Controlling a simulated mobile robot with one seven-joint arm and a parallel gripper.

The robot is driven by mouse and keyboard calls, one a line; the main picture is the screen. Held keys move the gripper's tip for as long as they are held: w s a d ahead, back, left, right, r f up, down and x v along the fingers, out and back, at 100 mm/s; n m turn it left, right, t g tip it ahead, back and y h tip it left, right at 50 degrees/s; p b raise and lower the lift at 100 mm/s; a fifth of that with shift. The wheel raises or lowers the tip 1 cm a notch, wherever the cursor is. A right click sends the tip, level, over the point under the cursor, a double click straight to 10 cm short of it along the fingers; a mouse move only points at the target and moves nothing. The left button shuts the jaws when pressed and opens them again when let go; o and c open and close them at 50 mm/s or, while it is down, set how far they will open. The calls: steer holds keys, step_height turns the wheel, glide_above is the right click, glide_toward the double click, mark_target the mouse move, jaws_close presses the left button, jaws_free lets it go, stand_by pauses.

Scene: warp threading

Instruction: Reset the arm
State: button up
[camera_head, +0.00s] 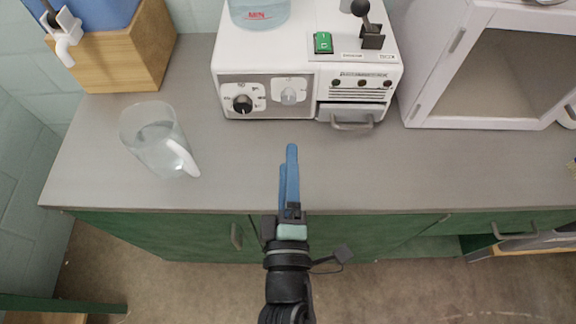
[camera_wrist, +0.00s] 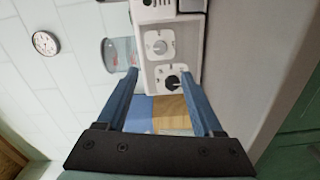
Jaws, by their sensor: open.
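My gripper (camera_head: 290,165) reaches over the front of the grey counter (camera_head: 235,175), pointing at the white machine. Its two blue fingers look nearly in line in the head view. In the wrist view my gripper (camera_wrist: 165,75) has its fingers spread wide, with nothing between them. The machine (camera_head: 300,65) also shows beyond the fingers in the wrist view (camera_wrist: 180,55), turned on its side. The gripper does not touch it.
A clear pitcher (camera_head: 150,135) stands left on the counter, with a wooden stand (camera_head: 110,60) bearing a blue container (camera_head: 100,12) behind it. A white cabinet (camera_head: 455,50) with an open front is at right. Green cupboards (camera_head: 160,235) lie below. The counter's right front is clear.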

stand_by(0.4)
steer(key=w+d+r+m+t+h+p, duration=0.1)
steer(key=w+r+m, duration=0.2)
steer(key=r, duration=0.7)
steer(key=w+d+r+m+t+h+p, duration=0.1)
steer(key=w+r+m+t+p, duration=0.15)
steer(key=r, duration=0.65)
steer(key=w+r+m+t+p, duration=0.15)
steer(key=r+m, duration=0.25)
steer(key=r, duration=0.6)
steer(key=s+a+r+m+t+y+p, duration=0.1)
steer(key=s+r+m+t, duration=0.1)
steer(key=r, duration=1.2)
steer(key=s+a+r+m+t+y+p, duration=0.1)
steer(key=s+r+m, duration=0.3)
steer(key=r, duration=1.1)
steer(key=shift+s+t+p, duration=0.4)
steer(key=shift+s+t, duration=0.25)
steer(key=shift+t, duration=0.05)
steer(key=shift+m, duration=0.25)
